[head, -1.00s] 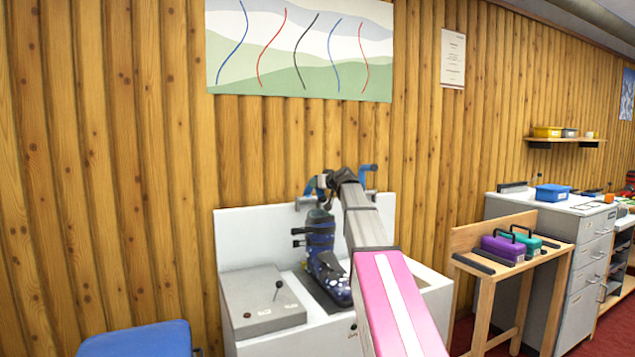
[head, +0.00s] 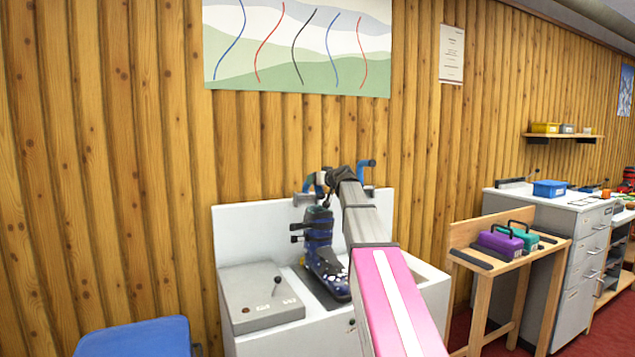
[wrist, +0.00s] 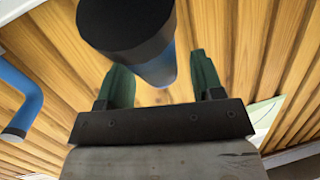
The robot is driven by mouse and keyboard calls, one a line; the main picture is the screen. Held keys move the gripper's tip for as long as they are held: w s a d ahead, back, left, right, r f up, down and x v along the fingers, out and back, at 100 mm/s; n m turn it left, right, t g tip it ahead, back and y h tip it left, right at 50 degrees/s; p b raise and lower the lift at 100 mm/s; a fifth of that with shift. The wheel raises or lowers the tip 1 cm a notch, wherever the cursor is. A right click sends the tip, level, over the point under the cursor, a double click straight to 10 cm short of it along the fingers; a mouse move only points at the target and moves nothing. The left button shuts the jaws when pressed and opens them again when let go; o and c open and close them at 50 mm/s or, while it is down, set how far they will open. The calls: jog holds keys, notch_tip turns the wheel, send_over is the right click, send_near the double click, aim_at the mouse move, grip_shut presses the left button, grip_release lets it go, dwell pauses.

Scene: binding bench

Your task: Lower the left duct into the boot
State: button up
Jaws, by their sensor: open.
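The left duct (head: 308,184) is a blue tube with a dark end, above the boot at the dryer's back panel. In the wrist view the near duct, seemingly the left one, shows its blue side (wrist: 160,69) and black end between and above my green fingers. My gripper (wrist: 161,80) is open around it, and a gap shows at the right finger; contact at the left finger is unclear. In the head view my dark wrist partly hides this spot. The boot (head: 321,256), dark blue with light speckles, stands upright on the white dryer, below and left of my gripper.
A second blue duct (head: 367,163) sticks up just right of my wrist and shows at the left in the wrist view (wrist: 22,98). A grey control box (head: 258,303) with a lever is left of the boot. A blue padded seat (head: 135,338) stands at front left.

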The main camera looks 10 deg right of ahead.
jog(key=v, duration=1)
jog(key=shift+s+d, duration=0.15)
jog(key=shift+s, duration=0.2)
